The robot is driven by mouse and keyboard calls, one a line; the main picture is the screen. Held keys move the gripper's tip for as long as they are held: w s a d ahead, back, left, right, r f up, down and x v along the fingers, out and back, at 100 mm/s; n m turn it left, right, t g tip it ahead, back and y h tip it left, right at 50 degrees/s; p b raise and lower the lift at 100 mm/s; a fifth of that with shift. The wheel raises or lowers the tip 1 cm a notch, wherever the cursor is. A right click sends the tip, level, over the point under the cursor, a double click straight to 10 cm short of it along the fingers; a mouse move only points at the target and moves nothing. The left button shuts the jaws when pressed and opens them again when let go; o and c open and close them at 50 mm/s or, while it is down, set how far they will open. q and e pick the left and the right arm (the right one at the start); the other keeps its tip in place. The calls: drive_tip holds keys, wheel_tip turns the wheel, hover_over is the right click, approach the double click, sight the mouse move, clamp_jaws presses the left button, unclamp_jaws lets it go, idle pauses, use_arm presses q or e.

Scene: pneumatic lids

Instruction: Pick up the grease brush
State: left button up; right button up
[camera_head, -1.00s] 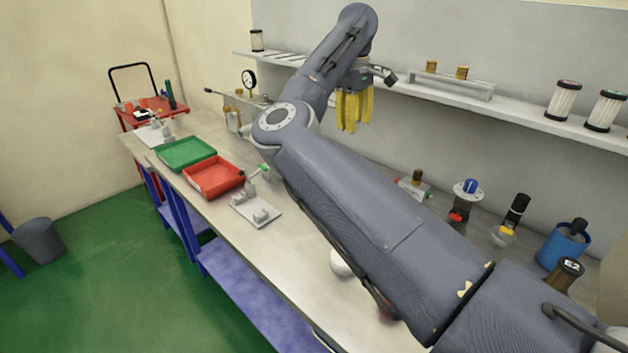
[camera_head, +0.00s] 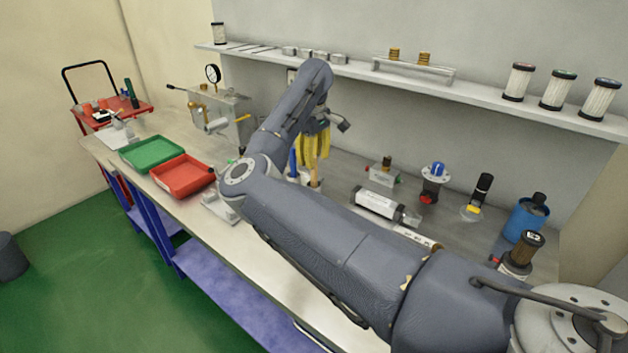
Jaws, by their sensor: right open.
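My right gripper (camera_head: 312,152), with yellow fingers, is open and points down over the back of the bench, below the shelf. Just under its fingertips stands a slim tan, handle-like piece (camera_head: 315,179), which may be the grease brush. A blue upright piece (camera_head: 293,163) stands just left of the fingers. My right arm hides the lower parts of both, so I cannot tell what holds them. The fingers look close to the tan piece; I cannot tell whether they touch it. My left gripper is not in view.
A red tray (camera_head: 182,190) and a green tray (camera_head: 152,141) lie on the left of the bench. The shelf (camera_head: 470,92) runs above the gripper.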

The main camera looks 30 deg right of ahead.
sight(314, 172)
drive_tip(key=shift+w+d+f, duration=0.1)
drive_tip(key=shift+f, duration=1.3)
drive_tip(key=shift+w+d+f, duration=0.1)
drive_tip(key=shift+f, duration=1.25)
drive_tip(key=shift+c, duration=0.5)
clamp_jaws()
